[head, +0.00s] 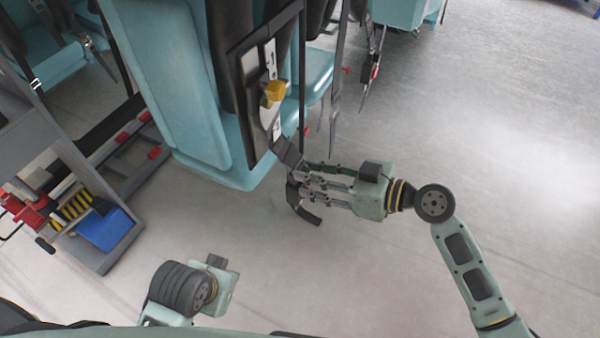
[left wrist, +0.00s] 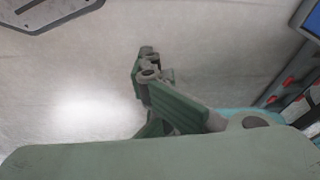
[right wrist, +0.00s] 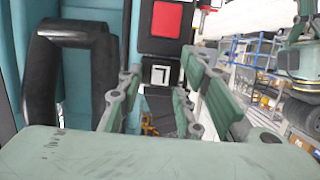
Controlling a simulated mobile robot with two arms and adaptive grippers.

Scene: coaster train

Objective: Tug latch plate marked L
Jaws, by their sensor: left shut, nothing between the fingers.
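In the right wrist view, a dark plate carries a white label (right wrist: 160,75) with a black L-shaped mark. It lies between and beyond my right fingers, below a red square (right wrist: 167,18). In the head view, a dark panel (head: 262,150) on the teal seat carries white labels and a yellow piece (head: 273,91); I cannot tell which label is the L there. My right gripper (head: 296,184) is open beside the panel's lower end; contact cannot be told. My left gripper (left wrist: 150,75) is shut and empty, over the floor, away from the seat.
The teal seat (head: 185,80) stands at upper left to centre. A black loop (right wrist: 70,35) is left of the right fingers. Dark straps hang right of the panel. Floor at right is clear.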

